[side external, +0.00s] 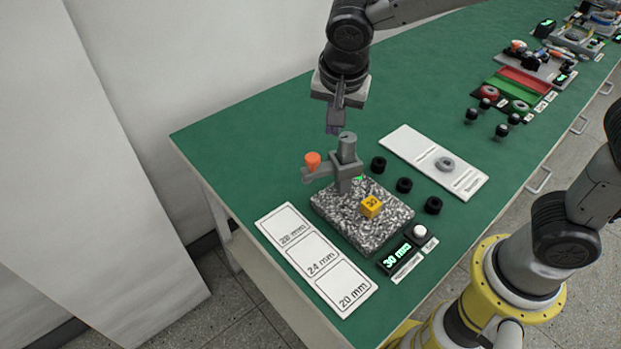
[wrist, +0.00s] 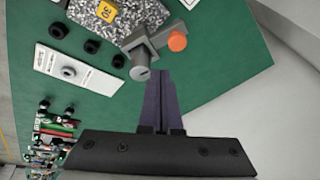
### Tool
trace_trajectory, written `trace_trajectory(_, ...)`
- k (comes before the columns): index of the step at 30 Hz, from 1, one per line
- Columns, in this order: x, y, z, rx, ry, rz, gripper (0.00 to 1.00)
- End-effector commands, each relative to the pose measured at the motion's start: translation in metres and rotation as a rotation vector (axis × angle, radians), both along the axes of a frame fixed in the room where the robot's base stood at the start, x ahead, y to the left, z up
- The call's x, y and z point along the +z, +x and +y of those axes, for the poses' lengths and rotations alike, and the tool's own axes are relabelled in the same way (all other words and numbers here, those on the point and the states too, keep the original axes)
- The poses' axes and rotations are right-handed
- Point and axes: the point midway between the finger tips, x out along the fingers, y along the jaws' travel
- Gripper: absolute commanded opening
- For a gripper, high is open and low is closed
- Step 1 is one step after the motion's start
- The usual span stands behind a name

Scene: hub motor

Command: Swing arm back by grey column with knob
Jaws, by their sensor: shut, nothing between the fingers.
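The grey column (side external: 347,160) stands upright at the back edge of a speckled granite base (side external: 330,208). A grey arm (side external: 322,175) reaches out from it to the left, off the base, and carries an orange knob (side external: 312,160). In the wrist view the column top (wrist: 140,73) and the orange knob (wrist: 177,41) lie just beyond my fingertips. My gripper (side external: 333,130) is shut and empty, pointing down just above and behind the column. Its closed fingers (wrist: 158,75) show in the wrist view, close beside the column top. I cannot tell whether they touch it.
A yellow block (side external: 371,205) marked 30 sits on the granite base. A display (side external: 396,257) reading 30 mm stands in front. A white size card (side external: 297,232) lies left; several black rings (side external: 404,185) and a white panel (side external: 410,143) lie right. Green table is clear behind.

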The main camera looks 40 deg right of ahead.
Motion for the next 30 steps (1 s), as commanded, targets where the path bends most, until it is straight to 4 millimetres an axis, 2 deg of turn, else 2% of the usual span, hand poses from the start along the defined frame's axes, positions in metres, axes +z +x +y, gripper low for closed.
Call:
trace_trajectory(1,-0.01,-0.015,0.02,0.193,-0.052,0.008,0.0)
trace_trajectory(4,-0.023,-0.038,0.047,0.44,-0.12,0.014,0.0)
trace_trajectory(7,-0.029,-0.057,0.064,0.525,-0.139,0.017,0.0)
trace_trajectory(10,-0.028,-0.066,0.075,0.561,-0.138,0.016,0.0)
trace_trajectory(17,-0.043,-0.063,0.077,0.57,-0.138,0.017,0.0)
trace_trajectory(30,-0.12,-0.034,0.065,0.566,-0.137,0.018,0.0)
